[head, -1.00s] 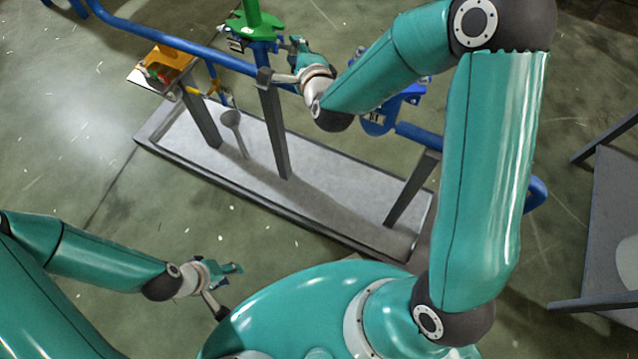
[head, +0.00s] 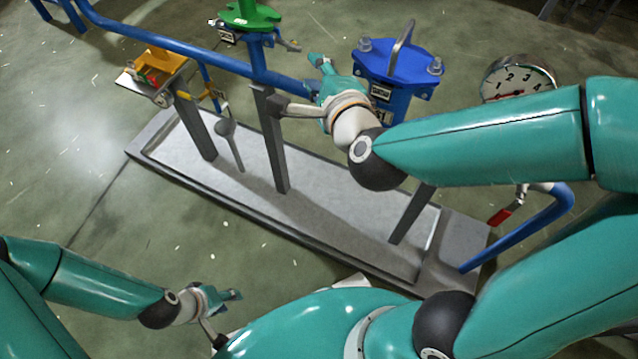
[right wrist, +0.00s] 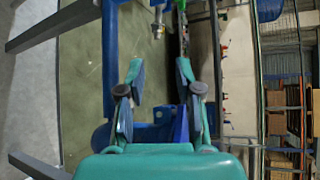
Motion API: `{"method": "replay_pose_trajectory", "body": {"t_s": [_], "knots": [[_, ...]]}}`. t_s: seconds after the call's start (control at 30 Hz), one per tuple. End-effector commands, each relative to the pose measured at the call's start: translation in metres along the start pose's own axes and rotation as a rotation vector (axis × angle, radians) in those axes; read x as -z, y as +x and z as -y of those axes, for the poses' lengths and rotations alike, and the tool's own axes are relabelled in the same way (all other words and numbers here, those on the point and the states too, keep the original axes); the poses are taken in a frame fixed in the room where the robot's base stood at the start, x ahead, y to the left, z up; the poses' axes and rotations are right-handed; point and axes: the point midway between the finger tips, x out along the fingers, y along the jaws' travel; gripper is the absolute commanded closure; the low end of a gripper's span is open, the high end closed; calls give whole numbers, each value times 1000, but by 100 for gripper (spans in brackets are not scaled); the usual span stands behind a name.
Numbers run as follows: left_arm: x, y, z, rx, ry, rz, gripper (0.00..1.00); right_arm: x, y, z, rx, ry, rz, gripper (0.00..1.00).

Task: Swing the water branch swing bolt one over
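A blue vessel with a flat blue lid (head: 395,64) and a grey loop handle stands right of centre in the head view. Grey bolts stand at the lid's edge, one at the left (head: 365,46) and one at the right (head: 435,66); I cannot tell which is swing bolt one. My right gripper (head: 332,76) is just left of the vessel, apart from the bolts. In the right wrist view its fingers (right wrist: 160,72) are spread with nothing between them; blue parts show behind them. My left gripper (head: 226,296) is low at the left, away from the vessel; its finger opening is unclear.
A blue pipe (head: 190,48) runs across to a green flanged part (head: 248,15). A pressure gauge (head: 518,80) and a red-handled valve (head: 500,216) are right of the vessel. A grey tray base (head: 300,225) with posts lies below. Open floor surrounds it.

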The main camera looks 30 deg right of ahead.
Motion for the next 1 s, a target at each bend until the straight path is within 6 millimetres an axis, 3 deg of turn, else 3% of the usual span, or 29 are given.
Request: {"method": "replay_pose_trajectory", "body": {"t_s": [0.27, 0.3, 0.67, 1.0], "knots": [[0, 27, 10, 0, 0, 0, 60, 0, -30, -4, 1, 4, 8, 65], [0, 9, 3, 0, 0, -1, 60, -4, -28, 6, -16, -29, 3, 65], [0, -41, -15, 0, 0, 0, 60, -20, -11, 8, -126, -269, 28, 65], [-1, -95, -34, 0, 0, 0, 60, -31, 0, -2, -272, -526, 91, 65]]}}
